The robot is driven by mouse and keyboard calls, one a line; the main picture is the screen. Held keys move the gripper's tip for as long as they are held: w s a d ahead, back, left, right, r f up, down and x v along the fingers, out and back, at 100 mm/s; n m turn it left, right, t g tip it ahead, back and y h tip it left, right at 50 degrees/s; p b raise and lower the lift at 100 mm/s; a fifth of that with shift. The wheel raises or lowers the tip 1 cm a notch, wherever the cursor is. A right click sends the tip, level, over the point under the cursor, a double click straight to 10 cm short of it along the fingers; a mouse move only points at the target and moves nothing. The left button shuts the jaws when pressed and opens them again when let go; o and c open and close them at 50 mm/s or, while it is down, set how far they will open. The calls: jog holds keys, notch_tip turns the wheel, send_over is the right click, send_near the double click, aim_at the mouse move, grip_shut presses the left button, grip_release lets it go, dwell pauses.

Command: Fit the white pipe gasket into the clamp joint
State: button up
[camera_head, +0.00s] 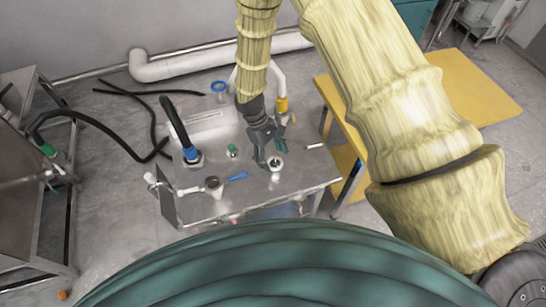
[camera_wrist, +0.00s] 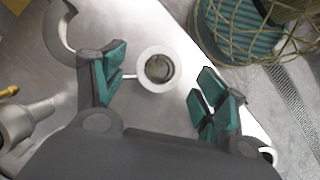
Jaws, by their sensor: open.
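A white ring (camera_wrist: 158,49), which looks like the gasket, lies on or around a round metal-coloured opening in the wrist view. It also shows on the steel table in the head view (camera_head: 276,169). I cannot tell whether it is loose or seated on a pipe end. My gripper (camera_wrist: 162,84) is open and empty, its teal-padded fingers on either side of the ring and apart from it. In the head view my gripper (camera_head: 270,150) hangs just behind the ring. A curved metal piece (camera_wrist: 58,30), possibly the clamp, is at upper left; I cannot identify the clamp joint surely.
The steel table (camera_head: 245,200) holds a black hose with a blue collar (camera_head: 190,153), a green-topped part (camera_head: 232,151), a small cup-like fitting (camera_head: 214,187) and a blue-handled tool (camera_head: 236,177). A yellow-collared white pipe (camera_head: 281,103) stands behind my gripper. A yellow table (camera_head: 465,85) is at right.

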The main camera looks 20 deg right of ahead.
jog(key=v, duration=1.1)
jog(key=shift+s+a, duration=0.1)
